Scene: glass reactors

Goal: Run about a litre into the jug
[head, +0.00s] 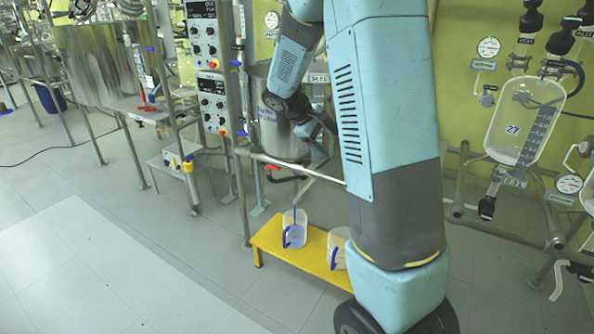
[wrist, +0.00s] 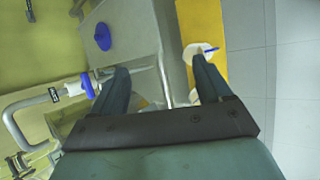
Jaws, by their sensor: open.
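A clear jug (head: 294,230) with a blue handle stands upright on a yellow bench (head: 268,240), below a slanted metal outlet pipe (head: 305,187). Its lower part looks bluish; I cannot read a level. A thin bluish line shows between the pipe end and the jug. In the wrist view a pale round jug (wrist: 198,50) sits on the yellow bench beyond the right finger. My gripper (head: 318,133) is beside the steel vessel (head: 275,125); in the wrist view its fingers (wrist: 158,84) are apart, with nothing held. A blue part (wrist: 88,86) lies beside the left finger.
A second jug (head: 338,248) stands on the bench, partly hidden by my arm. A glass vessel marked 27 (head: 525,122) hangs at the right. Control boxes (head: 213,100) stand left of the steel vessel. The floor at the left front is clear. A blue knob (wrist: 102,36) shows in the wrist view.

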